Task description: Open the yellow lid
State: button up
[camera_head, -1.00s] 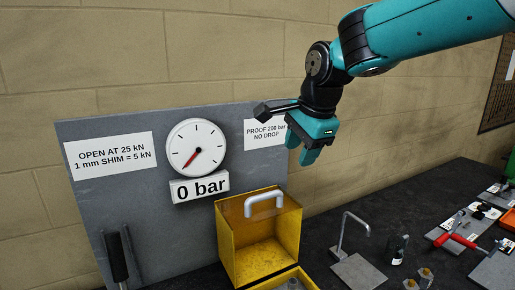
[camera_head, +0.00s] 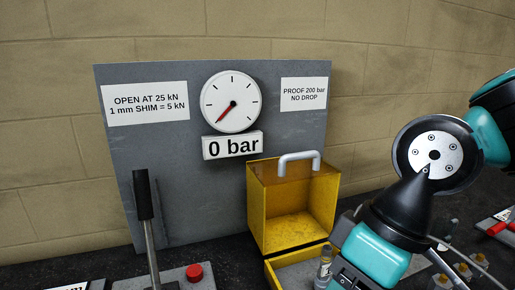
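The yellow lid (camera_head: 258,222) is a box-shaped hood with a clear top panel and a grey handle (camera_head: 299,158). It stands raised, its hollow side facing me, behind a low yellow tray (camera_head: 292,259). My gripper (camera_head: 352,280) is at the lower right, in front of and to the right of the tray and below the handle. It appears apart from the handle. Its fingertips are hidden or cut off at the bottom edge, so its opening does not show. A small clear bottle (camera_head: 324,269) shows just left of my gripper; I cannot tell whether they touch.
A grey panel (camera_head: 160,150) behind carries a gauge (camera_head: 231,102) and a "0 bar" display (camera_head: 233,146). A black-handled lever (camera_head: 144,205) and a red button (camera_head: 194,272) are at left. Small fittings (camera_head: 462,270) and a red-handled tool (camera_head: 499,227) lie at right.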

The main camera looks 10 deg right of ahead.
aim_at(292, 198)
jog(key=k, duration=1)
jog(key=z, duration=1.35)
jog(key=i, duration=0.85)
jog(key=u, duration=1.6)
jog(key=i, duration=0.5)
jog(key=u, duration=0.05)
